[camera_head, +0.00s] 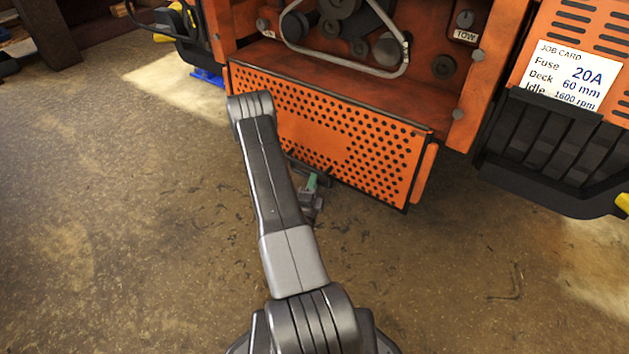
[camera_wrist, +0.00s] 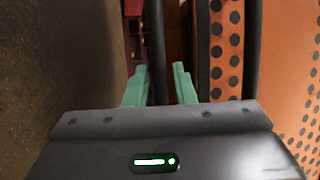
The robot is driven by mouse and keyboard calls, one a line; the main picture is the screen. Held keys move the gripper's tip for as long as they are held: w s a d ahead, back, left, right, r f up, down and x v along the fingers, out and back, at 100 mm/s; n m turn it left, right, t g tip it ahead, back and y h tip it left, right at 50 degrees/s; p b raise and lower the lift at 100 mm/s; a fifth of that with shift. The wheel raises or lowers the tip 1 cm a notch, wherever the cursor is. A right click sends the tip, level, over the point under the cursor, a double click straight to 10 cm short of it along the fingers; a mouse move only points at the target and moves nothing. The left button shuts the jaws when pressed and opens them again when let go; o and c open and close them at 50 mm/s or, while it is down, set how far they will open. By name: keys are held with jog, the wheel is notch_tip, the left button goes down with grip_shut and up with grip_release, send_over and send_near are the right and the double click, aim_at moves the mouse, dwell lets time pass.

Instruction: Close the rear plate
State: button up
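The rear plate (camera_head: 345,140) is an orange perforated panel with a dark edge. It hangs open below the machine's rear opening, its holed face towards me. My gripper (camera_head: 312,181) is low by the plate's lower middle edge, partly hidden behind my arm. In the wrist view the plate (camera_wrist: 285,65) fills the right side. There my gripper (camera_wrist: 161,82) shows two green fingers held apart. A dark bar (camera_wrist: 156,45) runs between or just beyond them; I cannot tell whether they touch it.
The opening above shows a belt (camera_head: 350,70) and pulleys between orange posts. A job card (camera_head: 573,75) sits on the orange panel at right, above a black slatted part (camera_head: 545,150). The brown floor (camera_head: 110,220) is clear at left and front.

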jog(key=shift+x, duration=0.8)
grip_shut()
